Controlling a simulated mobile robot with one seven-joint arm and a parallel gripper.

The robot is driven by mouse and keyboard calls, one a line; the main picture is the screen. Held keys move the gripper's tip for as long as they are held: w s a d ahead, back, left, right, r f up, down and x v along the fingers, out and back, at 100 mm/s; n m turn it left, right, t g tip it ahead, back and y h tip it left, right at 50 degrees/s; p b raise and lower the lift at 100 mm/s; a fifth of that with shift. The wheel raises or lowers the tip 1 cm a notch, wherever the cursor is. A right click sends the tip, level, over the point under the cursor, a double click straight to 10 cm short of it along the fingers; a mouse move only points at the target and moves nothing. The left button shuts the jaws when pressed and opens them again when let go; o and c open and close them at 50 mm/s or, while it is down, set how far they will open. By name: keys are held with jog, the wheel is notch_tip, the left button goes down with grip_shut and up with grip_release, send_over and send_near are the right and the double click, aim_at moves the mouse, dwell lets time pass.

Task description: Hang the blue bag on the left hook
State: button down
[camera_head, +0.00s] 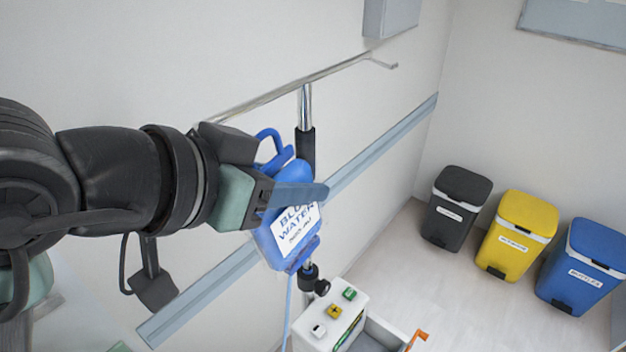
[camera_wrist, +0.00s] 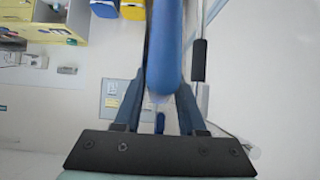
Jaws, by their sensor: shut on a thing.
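The blue bag (camera_head: 291,237), with a white label reading "BLUE WATER", is upright in the head view. A blue loop (camera_head: 268,137) stands at its top. My gripper (camera_head: 318,193) is shut on the bag's upper part. In the wrist view the bag (camera_wrist: 164,60) lies between the two blue fingers of my gripper (camera_wrist: 158,100). A metal pole (camera_head: 304,106) stands behind the bag and carries a crossbar (camera_head: 290,86). The crossbar's right end turns into a hook (camera_head: 383,64). The crossbar's left end is hidden behind my gripper.
Black (camera_head: 456,207), yellow (camera_head: 516,233) and blue (camera_head: 585,266) bins stand along the right wall. A blue rail (camera_head: 383,143) runs along the wall behind the pole.

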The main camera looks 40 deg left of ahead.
jog(key=shift+w+a+f+b, duration=0.1)
jog(key=shift+a+f+b, duration=0.1)
jog(key=shift+a, duration=0.6)
jog(key=shift+w+a+f+b, duration=0.1)
jog(key=shift+a+f+b, duration=0.15)
jog(key=shift+a, duration=0.6)
jog(key=shift+w+a+f+b, duration=0.1)
jog(key=shift+a+f+b, duration=0.1)
jog(key=shift+a, duration=0.6)
jog(key=shift+s, duration=0.1)
jog(key=shift+c, duration=2.1)
grip_release()
jog(key=shift+f, duration=0.1)
